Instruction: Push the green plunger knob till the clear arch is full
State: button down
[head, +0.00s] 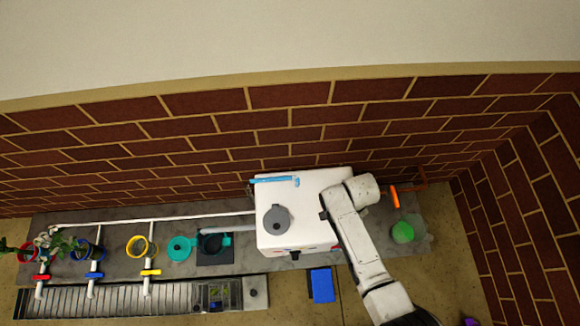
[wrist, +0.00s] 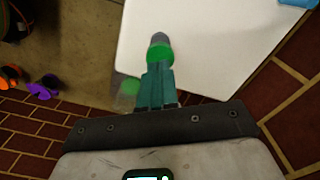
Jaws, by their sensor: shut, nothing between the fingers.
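In the wrist view, my gripper (wrist: 157,72) is shut and empty, its teal fingers together. A green knob (wrist: 160,54) with a grey cylindrical part beyond it sits right at the fingertips, against the white box (wrist: 210,45). I cannot tell whether the fingertips touch the knob. In the head view, the white box (head: 310,228) stands on the counter, and my arm reaches to its right side. There the arm hides the knob and my fingertips. I cannot make out the clear arch or how full it is.
A green rounded thing (head: 403,232) with something translucent beside it sits right of my arm; it shows blurred in the wrist view (wrist: 130,88). A grey knob (head: 276,219) and a light blue bar (head: 275,180) top the box. A blue block (head: 322,285) lies in front. Coloured rings line the left.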

jog(key=shift+f+b, duration=1.75)
jog(key=shift+f, duration=0.4)
jog(key=shift+r+p, duration=2.25)
jog(key=shift+r, duration=0.05)
notch_tip(320, 180, up, 9)
jog(key=p, duration=0.8)
jog(key=shift+p, duration=0.35)
